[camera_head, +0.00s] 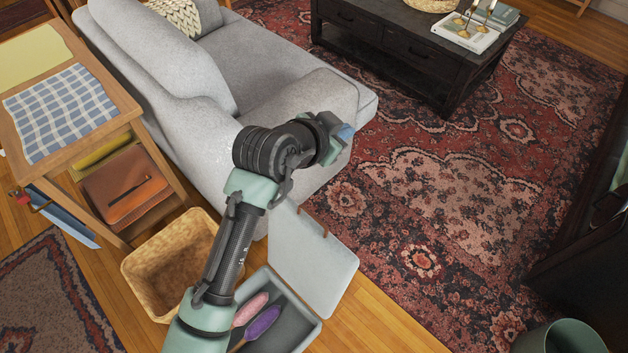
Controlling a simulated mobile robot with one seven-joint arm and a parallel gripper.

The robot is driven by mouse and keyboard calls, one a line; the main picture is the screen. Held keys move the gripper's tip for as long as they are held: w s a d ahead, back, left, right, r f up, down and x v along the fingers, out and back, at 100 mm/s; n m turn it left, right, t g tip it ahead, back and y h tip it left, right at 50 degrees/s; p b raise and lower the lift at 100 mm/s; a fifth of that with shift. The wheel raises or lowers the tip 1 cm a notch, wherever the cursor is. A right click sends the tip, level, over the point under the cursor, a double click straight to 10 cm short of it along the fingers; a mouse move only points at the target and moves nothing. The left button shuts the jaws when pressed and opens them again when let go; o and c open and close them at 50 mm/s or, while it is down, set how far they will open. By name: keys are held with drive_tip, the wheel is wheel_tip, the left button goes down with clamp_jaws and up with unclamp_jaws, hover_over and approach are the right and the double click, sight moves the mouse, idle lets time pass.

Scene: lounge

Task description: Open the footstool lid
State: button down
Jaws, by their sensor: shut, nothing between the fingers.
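The footstool (312,334) is a grey open-topped box at the bottom centre, partly hidden by my arm. Its pale grey lid (310,265) is open, raised away from the box on the far side. A small brown tab (325,232) shows on the lid's far part. Inside the box lie a pink brush-like item (250,309) and a purple one (262,323). My gripper (345,133) is at the arm's far end, in front of the sofa's armrest in the picture, beyond the lid and apart from it. It is shut and empty; its fingers are hard to make out.
A grey sofa (265,50) stands behind the arm. A wicker basket (150,265) is left of the footstool, beside a wooden side table (125,95). A dark coffee table (400,55) stands at the back. The patterned rug (440,210) is clear to the right. A green bin (565,338) is at bottom right.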

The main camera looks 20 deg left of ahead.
drive_tip(key=s+a+f+n+g+b, duration=0.15)
drive_tip(key=s+f, duration=0.25)
drive_tip(key=f, duration=0.4)
drive_tip(key=s+a+f+m+g, duration=0.1)
drive_tip(key=s+a+f+g, duration=0.2)
drive_tip(key=f, duration=0.4)
drive_tip(key=w+d+f+t+b, duration=0.1)
drive_tip(key=w+d+f+b, duration=0.15)
drive_tip(key=w+f, duration=0.4)
drive_tip(key=shift+n+h, duration=0.25)
drive_tip(key=shift+h, duration=0.15)
drive_tip(key=shift+s+a+f+p, duration=0.2)
drive_tip(key=shift+s+p, duration=0.1)
drive_tip(key=shift+s, duration=0.55)
drive_tip(key=shift+s+a+f+p, duration=0.25)
drive_tip(key=shift+s, duration=0.6)
drive_tip(key=shift+s+a+f+p, duration=0.2)
drive_tip(key=shift+s+p, duration=0.1)
drive_tip(key=shift+s, duration=0.55)
